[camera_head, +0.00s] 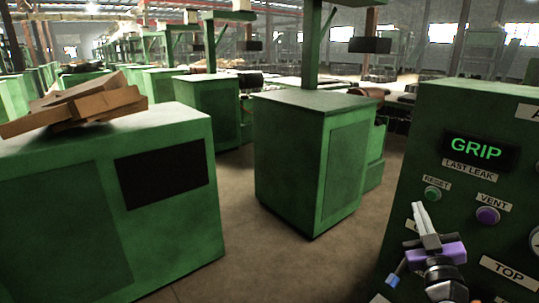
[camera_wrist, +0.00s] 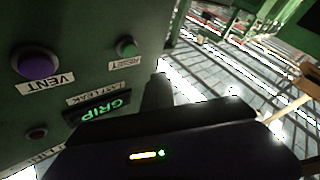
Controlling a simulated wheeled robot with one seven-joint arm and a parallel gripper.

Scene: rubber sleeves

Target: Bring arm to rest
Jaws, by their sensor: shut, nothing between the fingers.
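My gripper (camera_head: 421,218) is at the lower right of the head view, in front of the green control panel (camera_head: 410,165). Its two pale fingers are together and point up, with nothing between them. In the wrist view my gripper (camera_wrist: 160,90) shows as a dark shape with the fingers partly hidden. The panel has a lit display reading GRIP (camera_head: 476,149), a green RESET button (camera_head: 433,194) and a purple VENT button (camera_head: 488,215). The wrist view also shows the VENT button (camera_wrist: 36,63), RESET button (camera_wrist: 126,46) and GRIP display (camera_wrist: 98,108), tilted.
A green cabinet (camera_head: 190,240) with brown cardboard pieces (camera_head: 85,100) on top stands at left. Another green cabinet (camera_head: 300,150) stands in the middle. Bare floor (camera_head: 300,265) lies between them and the panel. More machines fill the background.

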